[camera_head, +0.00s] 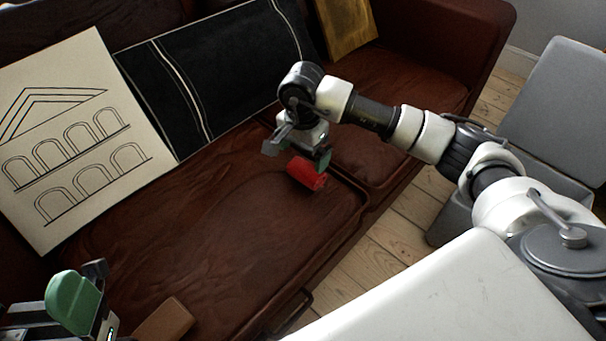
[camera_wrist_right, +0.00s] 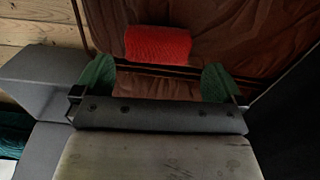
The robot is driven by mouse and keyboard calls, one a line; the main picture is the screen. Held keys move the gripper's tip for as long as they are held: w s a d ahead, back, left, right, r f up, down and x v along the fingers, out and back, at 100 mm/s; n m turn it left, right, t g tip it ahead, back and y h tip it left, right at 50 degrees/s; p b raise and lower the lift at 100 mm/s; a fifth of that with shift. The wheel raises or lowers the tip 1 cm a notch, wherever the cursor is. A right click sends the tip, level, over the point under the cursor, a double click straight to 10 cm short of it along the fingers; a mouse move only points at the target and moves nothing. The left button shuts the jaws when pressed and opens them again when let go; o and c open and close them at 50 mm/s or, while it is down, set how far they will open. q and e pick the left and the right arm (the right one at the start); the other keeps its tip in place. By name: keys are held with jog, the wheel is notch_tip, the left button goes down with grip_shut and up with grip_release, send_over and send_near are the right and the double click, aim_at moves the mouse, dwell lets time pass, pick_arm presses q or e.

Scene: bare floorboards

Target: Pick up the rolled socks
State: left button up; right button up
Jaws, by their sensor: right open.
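The rolled socks (camera_head: 307,173) are a red bundle lying on the brown leather sofa seat. In the right wrist view the red socks (camera_wrist_right: 158,44) lie just beyond the fingertips, between the lines of the two green pads. My right gripper (camera_head: 297,154) is open and empty, close above the socks; it also shows in the right wrist view (camera_wrist_right: 158,80). I cannot tell that it touches them. My left gripper (camera_head: 88,305) is at the lower left corner, partly cut off, far from the socks; its jaw opening is unclear.
The brown sofa (camera_head: 220,215) fills the middle. A white cushion with an arch drawing (camera_head: 75,140), a black cushion (camera_head: 215,70) and a gold cushion (camera_head: 346,25) lean on its back. A brown block (camera_head: 165,320) lies near the left gripper. A grey chair (camera_head: 553,105) stands right, on floorboards.

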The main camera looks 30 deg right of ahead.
aim_at(304, 167)
notch_tip(304, 167, down, 8)
jog(key=b, duration=0.3)
jog(key=shift+d, duration=0.15)
jog(key=c, duration=0.6)
